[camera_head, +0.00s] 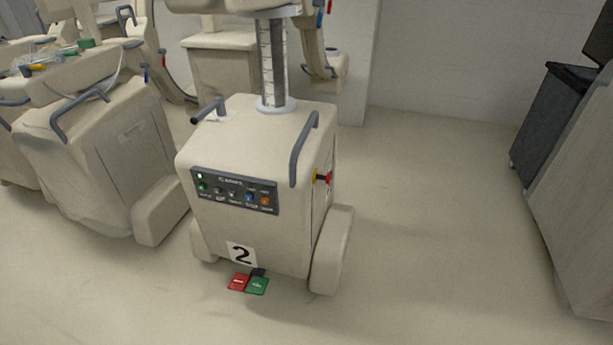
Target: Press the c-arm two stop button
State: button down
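A beige c-arm cart (250,135) with a "2" label (242,254) stands in the middle. Its dark front panel (234,190) carries a row of small buttons. They include a green one (202,187), a blue one (249,198) and an orange one (265,201); their captions are too small to read surely. A red knob (328,178) on a yellow base sticks out of the cart's right side. I cannot tell which of these is the stop button. My gripper is not in view.
Red (238,282) and green (257,285) pedals lie on the floor before the cart. Another beige cart (95,155) stands close on the left. A dark cabinet (550,120) and grey panel (575,200) stand at right. Floor between them is clear.

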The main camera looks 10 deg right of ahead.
aim_at(328, 178)
jog(key=l, duration=0.2)
jog(key=i+j+z, duration=0.1)
jog(key=j, duration=0.3)
jog(key=i+j+z, duration=0.15)
jog(key=j, duration=0.25)
jog(key=i+j+z, duration=0.1)
jog(key=j, duration=0.35)
jog(key=i+j+z, duration=0.1)
jog(key=j, duration=0.3)
jog(key=i+j+z, duration=0.35)
jog(key=i+j, duration=0.2)
jog(key=i+j+z, duration=0.1)
jog(key=i, duration=0.25)
jog(key=i+j+z, duration=0.1)
jog(key=i+j, duration=0.1)
jog(key=i, duration=0.1)
